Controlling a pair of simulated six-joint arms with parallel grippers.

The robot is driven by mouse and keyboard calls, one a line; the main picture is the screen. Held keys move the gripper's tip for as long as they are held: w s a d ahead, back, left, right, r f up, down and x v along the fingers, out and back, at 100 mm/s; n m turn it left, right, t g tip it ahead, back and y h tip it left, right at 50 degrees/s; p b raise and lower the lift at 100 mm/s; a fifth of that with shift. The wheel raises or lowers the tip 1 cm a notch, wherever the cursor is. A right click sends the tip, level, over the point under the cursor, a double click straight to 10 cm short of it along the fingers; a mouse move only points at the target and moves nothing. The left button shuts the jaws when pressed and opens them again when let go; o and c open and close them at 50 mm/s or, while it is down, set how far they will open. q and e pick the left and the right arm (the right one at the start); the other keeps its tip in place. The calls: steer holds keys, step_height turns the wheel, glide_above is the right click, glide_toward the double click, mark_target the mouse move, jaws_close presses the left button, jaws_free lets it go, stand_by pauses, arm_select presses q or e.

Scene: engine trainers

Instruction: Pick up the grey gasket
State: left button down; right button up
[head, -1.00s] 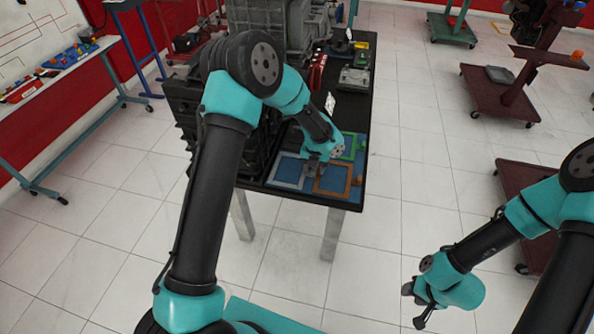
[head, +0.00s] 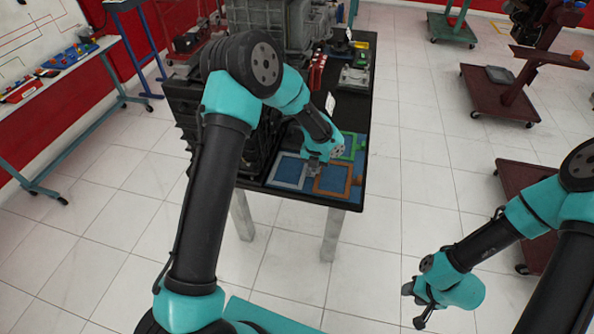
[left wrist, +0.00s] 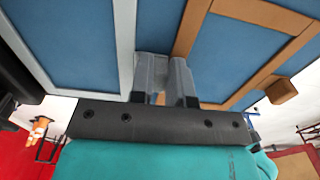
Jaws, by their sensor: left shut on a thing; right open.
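The grey gasket (head: 288,185), a flat square frame, lies on the blue mat at the near left of the table. It also shows on the left in the left wrist view (left wrist: 124,40). The orange gasket (head: 331,192) lies to its right and shows in the left wrist view too (left wrist: 262,14). My left gripper (head: 312,171) is low over the mat where the two frames adjoin. In the left wrist view its fingers (left wrist: 166,72) are shut on the orange gasket's left bar; the grey bar is just left of them. My right gripper (head: 416,305) is open, empty and off the table.
A green frame (head: 349,148) lies farther back on the blue mat (head: 300,194). A small orange block (left wrist: 281,88) is right of the orange gasket. Dark engine parts (head: 186,100) stand close on the left. Open floor lies right of the table.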

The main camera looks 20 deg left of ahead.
arm_select(q)
steer(key=shift+r, duration=0.15)
steer(key=shift+r, duration=0.6)
steer(key=shift+s+d+r, duration=0.1)
steer(key=shift+s+r, duration=0.1)
steer(key=shift+r, duration=0.35)
steer(key=shift+s+r, duration=0.2)
steer(key=shift+r, duration=0.3)
steer(key=s+d+r, duration=0.1)
steer(key=s+d, duration=0.3)
steer(key=s, duration=1)
steer(key=shift+s+r, duration=0.2)
steer(key=shift+s, duration=0.1)
steer(key=shift+d, duration=0.1)
